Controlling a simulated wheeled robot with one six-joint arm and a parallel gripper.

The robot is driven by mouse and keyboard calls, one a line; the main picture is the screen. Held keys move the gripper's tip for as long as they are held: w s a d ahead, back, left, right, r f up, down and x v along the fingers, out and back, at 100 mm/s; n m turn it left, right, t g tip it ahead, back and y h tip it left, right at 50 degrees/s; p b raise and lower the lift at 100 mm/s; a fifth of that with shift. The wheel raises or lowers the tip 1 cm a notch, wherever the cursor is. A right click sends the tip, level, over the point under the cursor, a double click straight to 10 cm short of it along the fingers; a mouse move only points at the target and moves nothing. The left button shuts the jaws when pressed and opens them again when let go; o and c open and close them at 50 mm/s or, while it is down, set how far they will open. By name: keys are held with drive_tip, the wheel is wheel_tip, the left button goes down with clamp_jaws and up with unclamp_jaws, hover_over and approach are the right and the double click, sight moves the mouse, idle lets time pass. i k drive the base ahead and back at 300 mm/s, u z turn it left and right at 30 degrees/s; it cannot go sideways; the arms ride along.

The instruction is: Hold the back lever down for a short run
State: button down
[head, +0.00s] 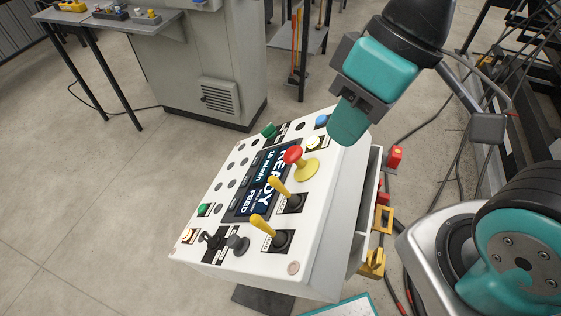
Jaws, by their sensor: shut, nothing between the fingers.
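A white control panel (235,265) stands tilted in the middle of the head view. Two yellow-handled levers on black bases rise from it: an upper one (279,187) and a lower one (262,226). Their small labels are too small to read, so I cannot tell which is the back lever. A dark screen (262,180) beside them shows "READY" and "FEED". My gripper (347,125) is shut and empty, above the panel's upper right corner. It is apart from both levers, up and to the right of them.
A red mushroom button (293,155) on a yellow base sits between my gripper and the levers. Green buttons, a blue button (321,121) and black knobs (237,244) are also on the panel. Cables lie on the floor at right. A grey cabinet (200,60) stands behind.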

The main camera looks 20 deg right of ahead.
sight(293, 200)
drive_tip(key=z, duration=1.6)
drive_tip(key=k, duration=2)
drive_tip(key=u, duration=0.9)
drive_tip(key=i, duration=1)
